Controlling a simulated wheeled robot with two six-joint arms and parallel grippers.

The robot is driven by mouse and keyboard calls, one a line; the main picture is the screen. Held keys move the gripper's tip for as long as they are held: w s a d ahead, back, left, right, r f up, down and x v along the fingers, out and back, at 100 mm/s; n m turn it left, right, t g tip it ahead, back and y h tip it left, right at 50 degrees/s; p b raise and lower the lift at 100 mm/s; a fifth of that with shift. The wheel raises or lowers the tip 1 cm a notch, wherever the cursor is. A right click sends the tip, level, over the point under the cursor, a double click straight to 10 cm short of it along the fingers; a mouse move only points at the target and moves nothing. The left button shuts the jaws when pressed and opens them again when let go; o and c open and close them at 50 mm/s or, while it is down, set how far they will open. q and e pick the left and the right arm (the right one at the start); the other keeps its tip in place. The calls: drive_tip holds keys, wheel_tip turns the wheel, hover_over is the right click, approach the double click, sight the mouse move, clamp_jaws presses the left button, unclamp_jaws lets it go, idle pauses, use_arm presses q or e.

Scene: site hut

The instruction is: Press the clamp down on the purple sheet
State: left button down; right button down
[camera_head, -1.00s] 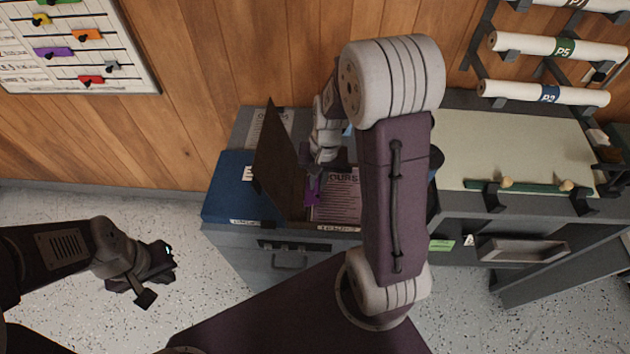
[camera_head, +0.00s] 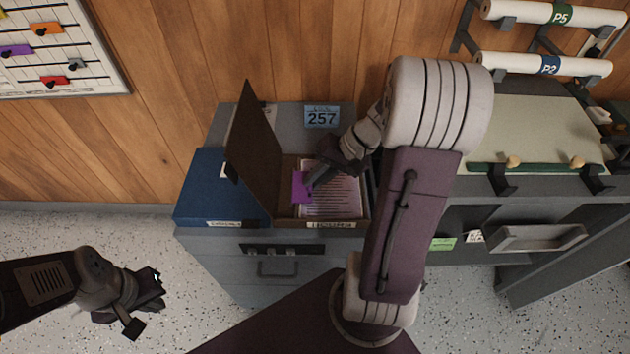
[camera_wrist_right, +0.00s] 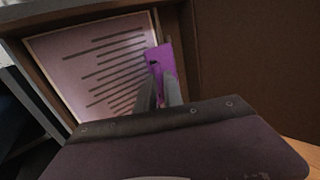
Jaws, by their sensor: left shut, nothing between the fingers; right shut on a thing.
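The purple clamp (camera_head: 301,187) sits at the left side of an open brown box file (camera_head: 363,213), beside a pale purple printed sheet (camera_head: 340,197). My right gripper (camera_head: 313,183) reaches in from the upper right and is shut on the clamp. In the right wrist view, my right fingers (camera_wrist_right: 161,92) meet the clamp (camera_wrist_right: 157,57) at the sheet's edge (camera_wrist_right: 88,60); they hide part of it. I cannot tell how firmly it touches the sheet. My left gripper (camera_head: 145,305) is shut and empty over the floor, far from the box.
The box's raised lid (camera_head: 254,150) stands left of the clamp. A blue box (camera_head: 212,190) lies beyond it on the grey cabinet (camera_head: 230,262). A 257 plate (camera_head: 322,117) is behind. A pale-topped bench (camera_head: 530,128) with paper rolls (camera_head: 548,65) above is at right.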

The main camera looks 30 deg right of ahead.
idle(0.3)
drive_tip(key=c, duration=1.5)
unclamp_jaws()
drive_tip(key=shift+f, duration=0.1)
drive_tip(key=p+v, duration=0.2)
drive_tip(key=v, duration=0.7)
drive_tip(key=shift+p, duration=0.4)
drive_tip(key=shift+a, duration=0.1)
